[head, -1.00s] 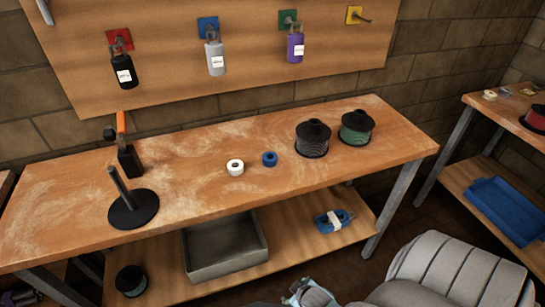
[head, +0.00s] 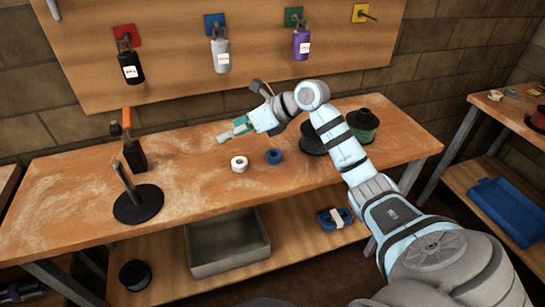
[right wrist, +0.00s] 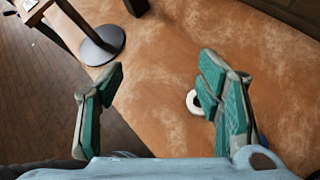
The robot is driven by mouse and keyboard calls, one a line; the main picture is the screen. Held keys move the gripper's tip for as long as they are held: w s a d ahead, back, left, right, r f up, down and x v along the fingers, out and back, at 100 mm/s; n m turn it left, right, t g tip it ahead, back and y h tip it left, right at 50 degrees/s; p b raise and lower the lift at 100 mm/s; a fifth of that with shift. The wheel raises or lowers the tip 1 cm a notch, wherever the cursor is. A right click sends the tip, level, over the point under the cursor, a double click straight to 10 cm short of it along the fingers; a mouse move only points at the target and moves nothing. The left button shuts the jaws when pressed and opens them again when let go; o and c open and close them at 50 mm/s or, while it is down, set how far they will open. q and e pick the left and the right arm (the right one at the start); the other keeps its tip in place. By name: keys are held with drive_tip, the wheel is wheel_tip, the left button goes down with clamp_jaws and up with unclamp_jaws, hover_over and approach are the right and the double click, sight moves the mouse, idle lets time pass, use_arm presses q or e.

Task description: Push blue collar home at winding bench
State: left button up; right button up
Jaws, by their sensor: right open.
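The blue collar (head: 274,156) is a small ring lying on the wooden bench (head: 75,190), just right of a white ring (head: 239,163). In the right wrist view a sliver of blue (right wrist: 262,140) shows behind the right finger, mostly hidden. A dark post on a round black base (head: 138,204) stands at the bench's left; it also shows in the wrist view (right wrist: 102,45). My right gripper (head: 233,131) is open and empty, above the bench behind the white ring. In the wrist view its green-padded fingers (right wrist: 160,75) are wide apart. My left gripper is not in view.
An orange-handled tool (head: 130,145) stands behind the post. Dark spools (head: 361,126) stand at the bench's right, partly behind my arm. Bottles (head: 220,55) hang on the board above. A grey bin (head: 228,250) sits below. The bench's left middle is clear.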

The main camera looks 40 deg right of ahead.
sight(277, 151)
drive_tip(key=s+d+f+m+g+h, duration=0.1)
drive_tip(key=s+d+g+h, duration=0.15)
drive_tip(key=d, duration=0.45)
drive_tip(key=s+d+m+g+h, duration=0.1)
drive_tip(key=s+d+g+h, duration=0.15)
drive_tip(key=d, duration=0.45)
drive_tip(key=shift+t+h, duration=0.3)
drive_tip(key=x, duration=0.4)
drive_tip(key=b+x, duration=0.1)
drive_tip(key=x, duration=0.4)
drive_tip(key=s+x, duration=0.1)
drive_tip(key=x, duration=0.3)
drive_tip(key=shift+w+a+f+b, duration=0.1)
drive_tip(key=shift+f+b, duration=0.3)
drive_tip(key=shift+f, duration=0.05)
drive_tip(key=shift+r, duration=0.1)
drive_tip(key=c, duration=1.2)
drive_tip(key=shift+r, duration=0.1)
